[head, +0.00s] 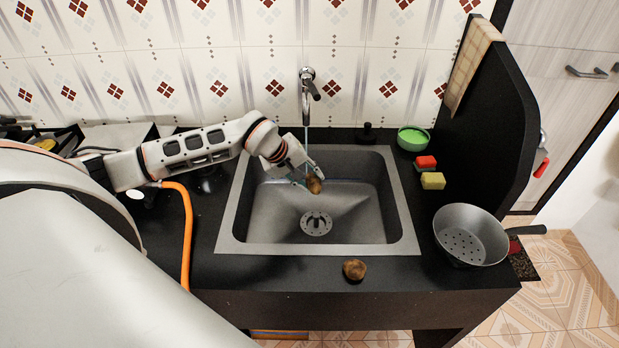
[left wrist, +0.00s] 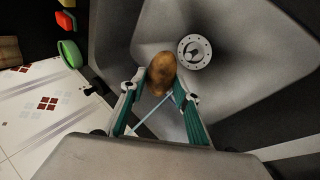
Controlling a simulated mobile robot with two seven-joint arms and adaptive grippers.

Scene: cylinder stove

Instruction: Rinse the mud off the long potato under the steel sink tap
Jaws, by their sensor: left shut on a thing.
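My left gripper (head: 305,176) reaches over the sink (head: 270,215) from the left and is shut on a brown, somewhat elongated potato (head: 315,185). In the left wrist view the potato (left wrist: 161,75) sits between the tips of the green-padded fingers, with darker brown patches on its skin. The steel tap (head: 307,90) is on the tiled wall above. A thin pale stream (head: 307,138) runs down from it to the gripper; it also shows between the fingers in the left wrist view (left wrist: 152,112). I cannot tell whether it touches the potato. My right gripper is out of view.
A second, rounder brown potato (head: 354,270) lies on the black counter in front of the sink. To the right are a green bowl (head: 412,138), a red sponge (head: 426,162), a yellow sponge (head: 433,181) and a grey colander (head: 462,240). The sink basin around the drain (head: 316,224) is clear.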

